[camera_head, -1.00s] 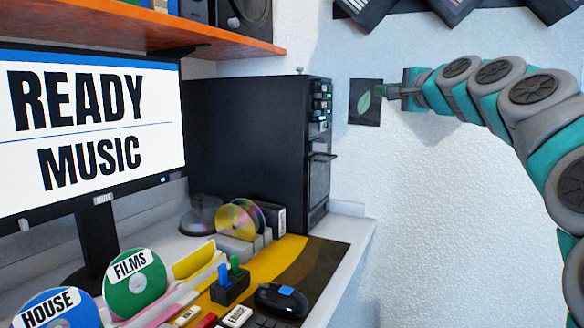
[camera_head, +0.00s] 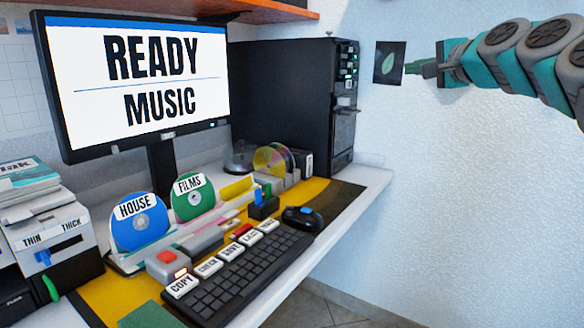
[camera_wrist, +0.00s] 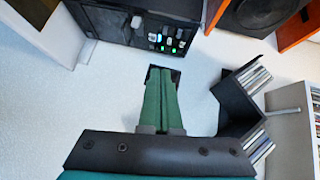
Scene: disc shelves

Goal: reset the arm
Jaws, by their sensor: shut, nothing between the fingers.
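My gripper (camera_head: 418,70) is at the upper right in the head view, raised in front of the pale wall. It points left toward the dark leaf picture (camera_head: 389,63) on the wall. In the wrist view my gripper (camera_wrist: 160,72) shows as two green fingers pressed together, with nothing between them. The fingers overlap the dark picture from that view, so I cannot tell how far apart they are. My arm (camera_head: 520,50) reaches in from the right edge.
The black disc tower (camera_head: 290,100) stands left of my gripper. A monitor (camera_head: 150,72) reads READY MUSIC. The desk (camera_head: 355,190) holds a keyboard (camera_head: 250,275), labelled discs (camera_head: 140,222) and a mouse (camera_head: 302,217). Angled black shelves (camera_wrist: 238,100) with discs show in the wrist view. Floor right of the desk is clear.

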